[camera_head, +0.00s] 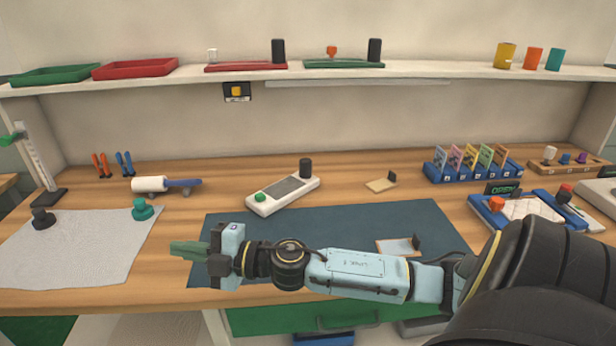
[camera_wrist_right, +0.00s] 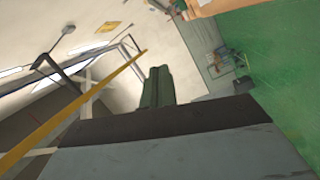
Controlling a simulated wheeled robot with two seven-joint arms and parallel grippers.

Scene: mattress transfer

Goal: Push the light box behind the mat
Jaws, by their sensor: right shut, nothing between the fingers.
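The light box (camera_head: 283,194) is a long white box with a grey panel, a green knob at its near-left end and a black cylinder at its far-right end. It lies slanted at the back edge of the dark blue mat (camera_head: 340,222), and its near end seems to overlap that edge slightly. My right gripper (camera_head: 180,250) is shut and empty, pointing left past the mat's left side, in front and left of the light box and apart from it. My right arm hides part of the mat's front. The right wrist view shows the shut fingers (camera_wrist_right: 158,86). My left gripper is out of view.
A grey sheet (camera_head: 75,250) with a teal knob (camera_head: 142,209) lies left. A small tan plate (camera_head: 380,185) is right of the light box, a similar pale one (camera_head: 398,246) on the mat. Bare wood lies behind the box.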

